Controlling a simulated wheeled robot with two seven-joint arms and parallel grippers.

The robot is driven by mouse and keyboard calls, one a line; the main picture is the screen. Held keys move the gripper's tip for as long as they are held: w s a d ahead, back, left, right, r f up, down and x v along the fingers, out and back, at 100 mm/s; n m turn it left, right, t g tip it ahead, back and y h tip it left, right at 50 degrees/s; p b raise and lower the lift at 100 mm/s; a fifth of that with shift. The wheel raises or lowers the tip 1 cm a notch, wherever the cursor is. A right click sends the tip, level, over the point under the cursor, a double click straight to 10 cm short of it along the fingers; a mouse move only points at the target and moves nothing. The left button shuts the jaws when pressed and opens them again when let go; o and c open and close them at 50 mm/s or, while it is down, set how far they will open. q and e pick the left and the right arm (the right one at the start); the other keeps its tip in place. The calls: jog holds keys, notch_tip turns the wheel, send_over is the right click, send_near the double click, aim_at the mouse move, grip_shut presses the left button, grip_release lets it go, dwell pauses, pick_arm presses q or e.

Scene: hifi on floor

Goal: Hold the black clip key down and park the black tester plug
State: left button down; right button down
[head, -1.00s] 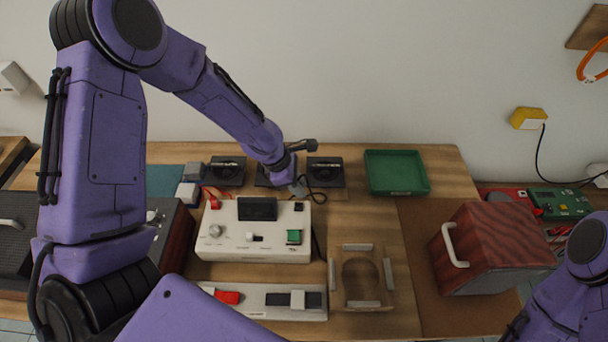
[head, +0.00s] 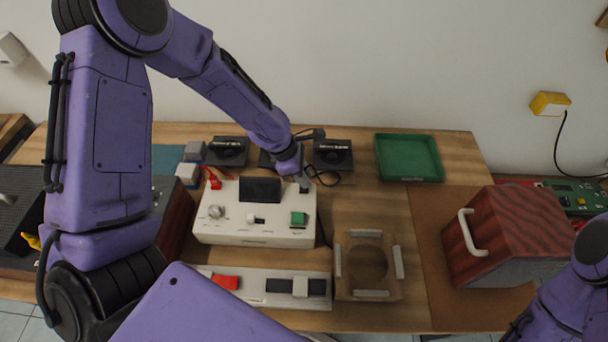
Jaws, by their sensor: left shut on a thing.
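The white tester box (head: 240,226) stands on the table, with a dark screen, a knob and a green switch on top. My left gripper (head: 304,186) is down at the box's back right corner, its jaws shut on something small. It covers the spot of the black clip key, so the grip there is hard to make out. A thin black cable (head: 326,179) loops beside the gripper; the black plug itself cannot be made out. A red plug (head: 213,180) sits at the back left corner. My right arm shows at the lower right, its gripper out of view.
A white strip (head: 258,286) with a red key lies in front of the box, beside a wooden cradle (head: 366,264). Dark round-topped holders (head: 333,155) and a green tray (head: 408,158) stand behind. A red-brown case (head: 515,235) is at right.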

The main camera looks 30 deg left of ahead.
pick_arm(q)
jog(key=shift+d+p, duration=0.1)
jog(key=shift+p, duration=0.4)
dwell(0.7)
jog(key=shift+f+b, duration=0.35)
jog(key=shift+f, duration=0.6)
dwell(1.0)
jog(key=c, duration=0.9)
grip_release()
jog(key=p+v, duration=0.2)
jog(key=v, duration=0.3)
jog(key=d+p+v, duration=0.1)
jog(key=p+v, duration=0.1)
jog(key=v, duration=0.3)
jog(key=p+v, duration=0.3)
jog(key=v, duration=0.2)
jog(key=shift+w+d+r, duration=0.25)
jog(key=shift+w+r, duration=0.1)
jog(key=shift+r, duration=0.1)
